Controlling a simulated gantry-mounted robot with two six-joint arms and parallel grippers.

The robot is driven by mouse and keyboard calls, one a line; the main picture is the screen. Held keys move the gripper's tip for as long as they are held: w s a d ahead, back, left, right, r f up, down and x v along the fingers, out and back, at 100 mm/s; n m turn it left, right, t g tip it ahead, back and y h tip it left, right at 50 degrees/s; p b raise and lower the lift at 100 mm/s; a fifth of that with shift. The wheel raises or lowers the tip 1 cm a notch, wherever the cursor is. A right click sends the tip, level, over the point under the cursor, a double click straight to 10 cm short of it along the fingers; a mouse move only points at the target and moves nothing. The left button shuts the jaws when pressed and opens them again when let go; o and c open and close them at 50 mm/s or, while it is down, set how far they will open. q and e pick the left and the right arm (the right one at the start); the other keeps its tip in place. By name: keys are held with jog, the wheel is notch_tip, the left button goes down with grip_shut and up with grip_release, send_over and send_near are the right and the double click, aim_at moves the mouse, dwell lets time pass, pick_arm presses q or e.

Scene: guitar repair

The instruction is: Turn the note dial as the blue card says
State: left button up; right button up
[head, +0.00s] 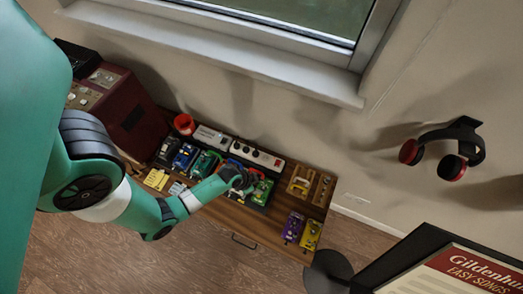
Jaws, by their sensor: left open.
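My left arm comes in from the left, and its open left gripper (242,184) is over the row of pedals on the wooden cabinet. The gripper is small and dark here, and I cannot tell whether it touches anything. A green pedal (263,191) is just right of the gripper. A small pale bluish card (178,188) lies near the cabinet's left front, partly beside my arm; its writing is too small to read. I cannot make out the note dial. My right gripper is not in view.
A yellow note (156,179) lies left of the pale card. Blue pedals (185,156), a red cup (184,124) and a white power strip (265,158) are behind. Purple (293,227) and yellow (311,235) pedals stand front right. A dark red amplifier (127,115) stands left.

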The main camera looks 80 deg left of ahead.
aim_at(263, 188)
pick_arm(q)
jog(key=b+x, duration=0.2)
jog(key=x, duration=0.3)
jog(key=shift+f, duration=0.1)
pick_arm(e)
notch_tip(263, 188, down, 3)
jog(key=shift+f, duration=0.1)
pick_arm(q)
grip_shut()
